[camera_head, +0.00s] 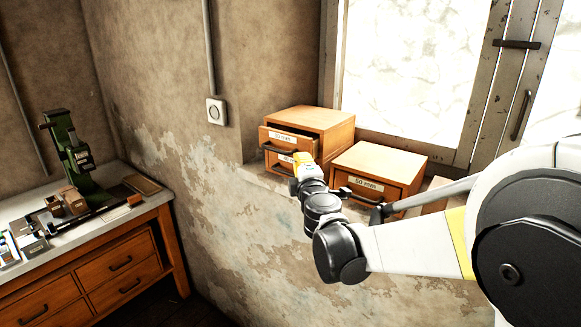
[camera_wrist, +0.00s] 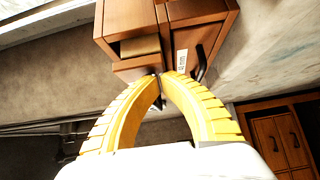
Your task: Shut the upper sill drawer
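A small wooden cabinet (camera_head: 325,124) with two stacked drawers stands on the sill. Its upper drawer (camera_head: 287,137) is pulled out partway, with a label and a dark bar handle on its front. The lower drawer (camera_head: 275,160) sits farther in, partly hidden by my gripper (camera_head: 301,160). The wrist view is turned sideways: the upper drawer (camera_wrist: 134,68) is at left with its open top showing, and the lower drawer (camera_wrist: 187,40) is at right. Contact is unclear.
A second wooden cabinet (camera_head: 379,170), labelled 50 mm, stands right of the first on the sill, close to my arm. The window (camera_head: 415,65) is behind. A workbench (camera_head: 85,235) with a green press (camera_head: 75,155) is at left. Space left of the cabinet is open.

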